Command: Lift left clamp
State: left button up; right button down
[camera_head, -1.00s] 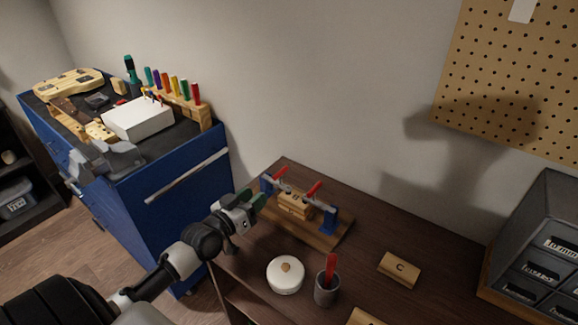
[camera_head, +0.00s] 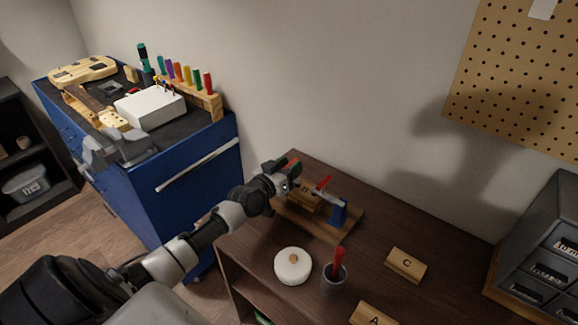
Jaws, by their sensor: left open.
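Two clamps with red handles stand on a wooden board (camera_head: 328,227) on the dark brown bench. The right clamp's red handle (camera_head: 324,183) and a blue end piece (camera_head: 338,212) show clearly. The left clamp is mostly hidden behind my left gripper (camera_head: 292,170); a bit of red shows at the fingertips. My left gripper reaches in from the left and is open at the board's far left end. I cannot tell whether it touches the left clamp. A wooden block (camera_head: 303,201) sits between the clamps, partly hidden by my wrist. My right gripper is not in view.
A white round container (camera_head: 293,266) and a grey cup (camera_head: 334,284) with a red-handled tool stand in front of the board. Wooden blocks C (camera_head: 406,265) and A (camera_head: 372,315) lie to the right. Grey drawers (camera_head: 545,250) stand far right; a blue cabinet (camera_head: 180,190) stands left.

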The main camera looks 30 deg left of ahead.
pick_arm(q)
grip_shut()
dwell(0.4)
